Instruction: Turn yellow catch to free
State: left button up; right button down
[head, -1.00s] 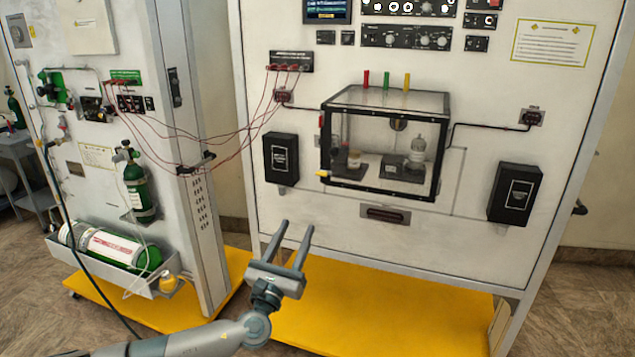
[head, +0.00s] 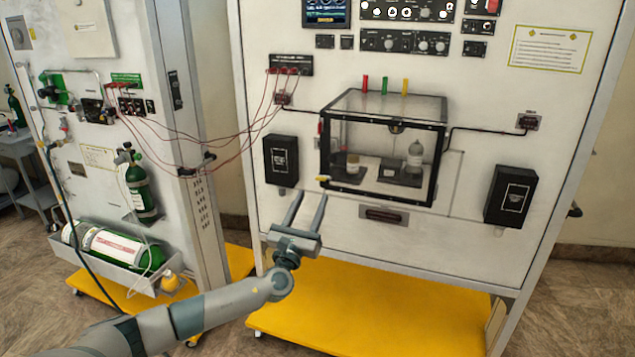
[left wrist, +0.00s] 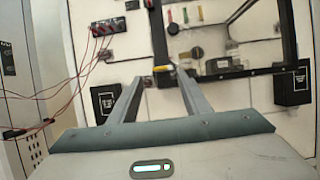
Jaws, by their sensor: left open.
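The yellow catch (head: 323,178) is a small yellow piece at the lower left corner of the clear, black-framed box (head: 384,192) on the white panel. It also shows in the left wrist view (left wrist: 163,68), just beyond and between my fingers. My left gripper (head: 308,196) is open and empty, below and a little left of the catch, with its fingers pointing up toward the panel. It also shows in the left wrist view (left wrist: 157,88). The gripper appears apart from the catch. My right gripper is not in view.
Black boxes flank the clear case, one at left (head: 281,160) and one at right (head: 510,195). A dark handle (head: 384,215) sits under the case. Red cables (head: 225,135) run to the left cabinet, which carries green cylinders (head: 142,190). A yellow base (head: 375,305) lies below.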

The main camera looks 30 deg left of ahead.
aim_at(323, 179)
pick_arm(q)
jog(key=shift+p+x, duration=0.7)
jog(key=shift+x, duration=2.25)
jog(key=c, duration=1)
